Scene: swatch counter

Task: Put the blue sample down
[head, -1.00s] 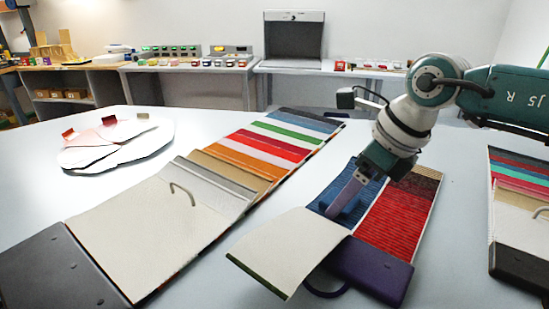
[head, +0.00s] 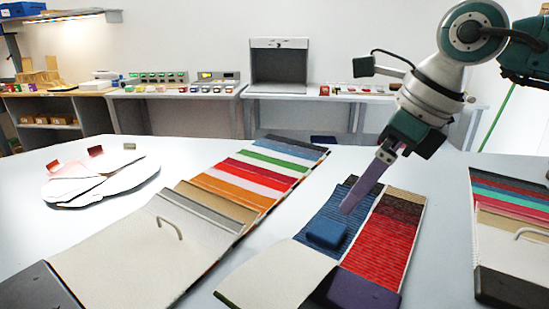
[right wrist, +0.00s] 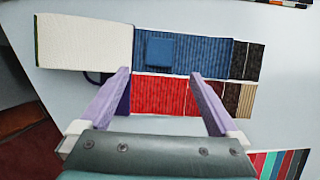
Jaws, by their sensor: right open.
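The blue sample (head: 326,234) is a small blue block lying on the blue ribbed swatch (head: 346,213) of an open sample book. It also shows in the right wrist view (right wrist: 160,50), flat on the blue ribbed strip near the cream flap. My right gripper (head: 348,208) has purple fingers and hangs above the book, clear of the block. In the right wrist view its fingertips (right wrist: 160,73) are spread wide with nothing between them, and the block lies beyond them. My left gripper is not in view.
A red ribbed swatch (head: 383,240) lies beside the blue one, with a cream flap (head: 272,277) folded at the near end. A larger striped sample book (head: 130,255) lies to the left, another (head: 515,215) to the right. White fanned cards (head: 100,178) lie far left. Bare table separates the books.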

